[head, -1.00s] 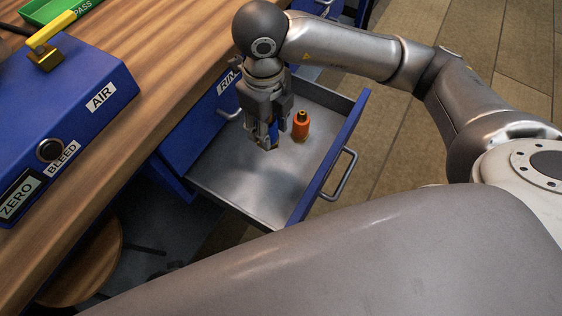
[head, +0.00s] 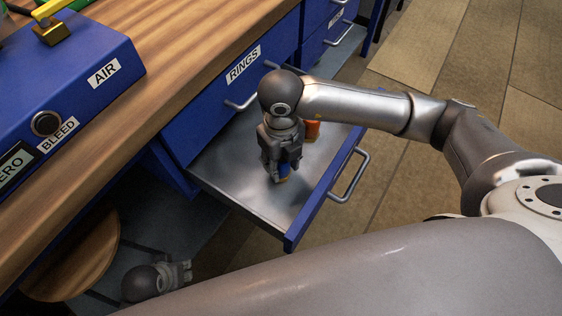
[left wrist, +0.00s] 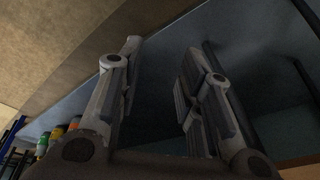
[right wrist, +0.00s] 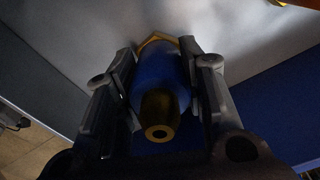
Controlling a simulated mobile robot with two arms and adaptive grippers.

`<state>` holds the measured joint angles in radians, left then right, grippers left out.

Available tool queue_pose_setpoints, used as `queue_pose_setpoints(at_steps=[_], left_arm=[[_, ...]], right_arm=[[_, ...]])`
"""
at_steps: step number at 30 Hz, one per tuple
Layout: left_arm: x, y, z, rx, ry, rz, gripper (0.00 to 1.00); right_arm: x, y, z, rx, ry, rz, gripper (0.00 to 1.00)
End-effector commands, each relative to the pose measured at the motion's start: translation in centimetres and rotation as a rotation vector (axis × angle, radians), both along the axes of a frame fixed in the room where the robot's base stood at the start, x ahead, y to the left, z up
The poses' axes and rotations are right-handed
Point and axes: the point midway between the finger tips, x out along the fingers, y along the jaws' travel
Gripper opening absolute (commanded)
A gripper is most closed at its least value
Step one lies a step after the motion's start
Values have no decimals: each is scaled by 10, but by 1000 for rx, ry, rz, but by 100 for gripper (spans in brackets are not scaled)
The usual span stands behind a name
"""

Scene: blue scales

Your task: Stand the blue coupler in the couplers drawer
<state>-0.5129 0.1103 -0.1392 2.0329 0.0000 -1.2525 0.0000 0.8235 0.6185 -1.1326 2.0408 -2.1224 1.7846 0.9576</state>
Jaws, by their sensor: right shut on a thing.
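The blue coupler (right wrist: 158,80) has a brass-coloured tip and a yellowish collar; it sits between the fingers of my right gripper (right wrist: 165,90) in the right wrist view. In the head view my right gripper (head: 281,172) points down inside the open drawer (head: 230,170), shut on the blue coupler (head: 284,170), whose lower end is at or close to the drawer floor; I cannot tell if it touches. An orange coupler (head: 312,130) stands in the drawer behind my right gripper, partly hidden. My left gripper (left wrist: 155,85) is open and empty; it also shows low in the head view (head: 185,272).
A closed drawer labelled RINGS (head: 243,65) is above the open one. The wooden bench top (head: 170,60) carries a blue box (head: 75,80) with AIR and BLEED labels. A round stool (head: 80,255) stands at lower left. The near drawer floor is clear.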

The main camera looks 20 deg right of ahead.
Motion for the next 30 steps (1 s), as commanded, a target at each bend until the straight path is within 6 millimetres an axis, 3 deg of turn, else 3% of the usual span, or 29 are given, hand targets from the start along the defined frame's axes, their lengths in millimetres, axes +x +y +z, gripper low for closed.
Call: queue_pose_setpoints(at_steps=[16,17,21,30], left_arm=[[1,0,11,0,-5,1,34],[1,0,12,0,-5,1,34],[1,0,12,-1,-5,1,34],[0,0,11,0,-4,1,34]], right_arm=[[0,0,-8,1,-3,1,1],[0,0,-8,1,-2,1,38],[0,0,-8,1,-2,1,56],[0,0,-8,1,-2,1,58]])
